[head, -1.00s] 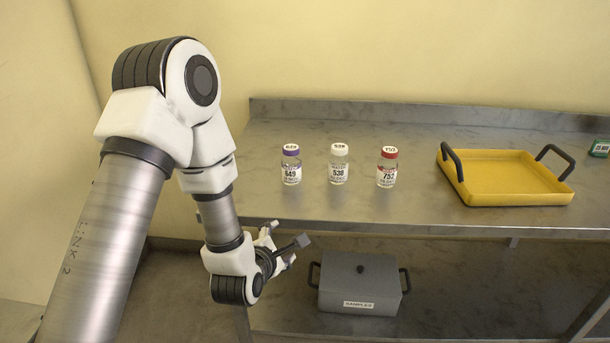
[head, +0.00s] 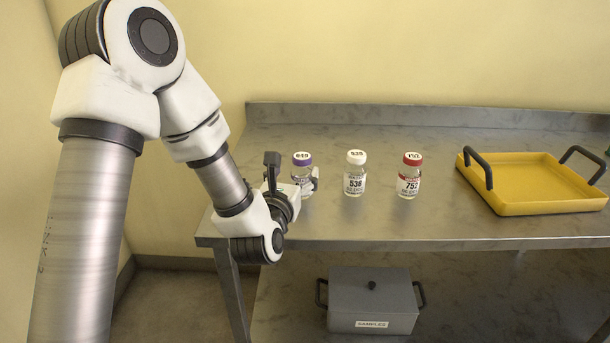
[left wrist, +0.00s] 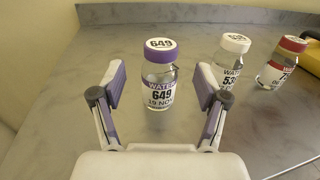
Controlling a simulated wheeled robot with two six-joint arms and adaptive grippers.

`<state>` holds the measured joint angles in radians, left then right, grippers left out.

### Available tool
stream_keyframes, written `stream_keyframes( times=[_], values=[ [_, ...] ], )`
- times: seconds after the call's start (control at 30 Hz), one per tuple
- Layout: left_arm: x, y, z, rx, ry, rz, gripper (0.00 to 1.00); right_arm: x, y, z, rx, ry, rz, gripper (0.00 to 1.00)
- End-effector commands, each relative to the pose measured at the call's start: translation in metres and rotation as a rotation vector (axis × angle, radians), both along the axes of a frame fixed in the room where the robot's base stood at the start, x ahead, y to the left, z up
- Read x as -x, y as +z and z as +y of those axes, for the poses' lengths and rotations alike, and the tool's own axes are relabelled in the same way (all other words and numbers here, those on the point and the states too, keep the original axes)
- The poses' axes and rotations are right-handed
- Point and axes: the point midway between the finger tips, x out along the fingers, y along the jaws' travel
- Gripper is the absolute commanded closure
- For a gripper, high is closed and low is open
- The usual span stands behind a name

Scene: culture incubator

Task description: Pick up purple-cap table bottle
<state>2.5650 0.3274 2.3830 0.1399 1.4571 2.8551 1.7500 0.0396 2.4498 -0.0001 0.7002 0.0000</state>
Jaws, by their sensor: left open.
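The purple-cap bottle (head: 302,173) stands upright on the metal table, labelled 649, the leftmost of three bottles. In the head view it is partly covered by my left gripper (head: 292,180). In the left wrist view the purple-cap bottle (left wrist: 159,80) stands just ahead of my left gripper (left wrist: 160,95), centred between its spread fingers. The gripper is open and empty, and I see no contact with the bottle. My right gripper is not in view.
A yellow tray (head: 530,208) with black handles is farther right. A grey lidded box (head: 372,298) sits on the lower shelf (head: 480,300).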

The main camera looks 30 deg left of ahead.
Motion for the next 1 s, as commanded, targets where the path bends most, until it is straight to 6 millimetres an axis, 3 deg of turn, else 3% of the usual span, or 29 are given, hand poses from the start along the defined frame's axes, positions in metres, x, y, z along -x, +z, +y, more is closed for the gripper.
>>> stream_keyframes(
  times=[0.4,0.6,0.63,0.83,1.0],
  values=[
    [-0.060,0.005,0.022,-0.003,-0.001,0.003,0.26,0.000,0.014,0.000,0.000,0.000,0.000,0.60],
    [-0.062,0.004,0.023,-0.004,-0.002,0.004,0.26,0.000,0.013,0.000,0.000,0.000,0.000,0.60],
    [-0.062,0.004,0.023,-0.004,-0.002,0.004,0.29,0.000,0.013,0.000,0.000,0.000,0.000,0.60],
    [-0.062,0.004,0.023,-0.004,-0.002,0.004,1.00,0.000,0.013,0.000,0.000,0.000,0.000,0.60],
    [-0.061,0.004,0.023,-0.004,-0.002,0.004,1.00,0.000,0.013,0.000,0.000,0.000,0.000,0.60]
  ],
)
